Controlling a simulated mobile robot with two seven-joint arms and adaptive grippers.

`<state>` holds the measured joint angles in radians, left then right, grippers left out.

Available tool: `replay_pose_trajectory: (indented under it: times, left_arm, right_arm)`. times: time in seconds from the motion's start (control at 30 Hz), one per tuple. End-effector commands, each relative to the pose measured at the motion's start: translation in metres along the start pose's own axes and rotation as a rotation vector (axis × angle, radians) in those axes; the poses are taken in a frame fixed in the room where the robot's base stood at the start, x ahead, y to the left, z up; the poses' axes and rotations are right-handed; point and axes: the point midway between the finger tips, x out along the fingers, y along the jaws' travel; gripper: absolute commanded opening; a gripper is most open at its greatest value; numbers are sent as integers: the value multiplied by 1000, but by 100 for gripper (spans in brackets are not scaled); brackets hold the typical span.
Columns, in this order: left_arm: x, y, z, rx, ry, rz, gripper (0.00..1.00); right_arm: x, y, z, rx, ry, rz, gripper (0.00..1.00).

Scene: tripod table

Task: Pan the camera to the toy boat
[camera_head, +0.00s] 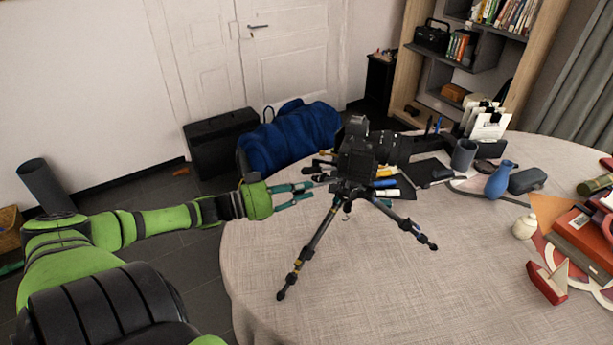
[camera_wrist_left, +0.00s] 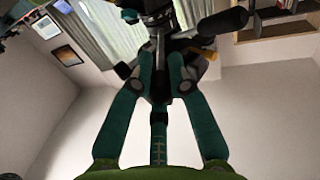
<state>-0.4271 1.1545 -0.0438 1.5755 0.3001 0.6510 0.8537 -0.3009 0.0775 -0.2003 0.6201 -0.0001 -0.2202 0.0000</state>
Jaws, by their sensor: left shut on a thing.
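A black camera (camera_head: 357,152) is mounted on a black tripod (camera_head: 318,240) standing on the round table. Its long lens (camera_head: 396,150) points right, toward the back of the table. The toy boat (camera_head: 548,284), with a red hull and a pale sail, lies at the table's right front, well off the lens's line. My left gripper (camera_head: 312,190) is at the left of the tripod head, its teal fingers shut on the tripod's handle. The wrist view shows the fingers (camera_wrist_left: 166,52) closed at a dark part below the head; the exact grip is partly hidden. My right gripper is out of view.
Pens and tools lie behind the tripod. The front middle of the table (camera_head: 420,295) is clear.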

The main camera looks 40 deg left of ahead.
Motion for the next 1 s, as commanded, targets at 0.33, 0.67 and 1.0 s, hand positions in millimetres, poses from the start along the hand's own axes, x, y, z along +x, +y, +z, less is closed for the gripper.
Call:
replay_pose_trajectory:
  times: [0.33,0.67,1.0]
  left_arm:
    - [-1,-4,1,-2,-11,28,0]
    - [-1,-3,0,-1,-9,28,43]
    - [-10,-3,0,-1,-10,28,43]
  right_arm:
    - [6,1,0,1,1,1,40]
    - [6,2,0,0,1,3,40]
    - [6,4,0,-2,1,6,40]
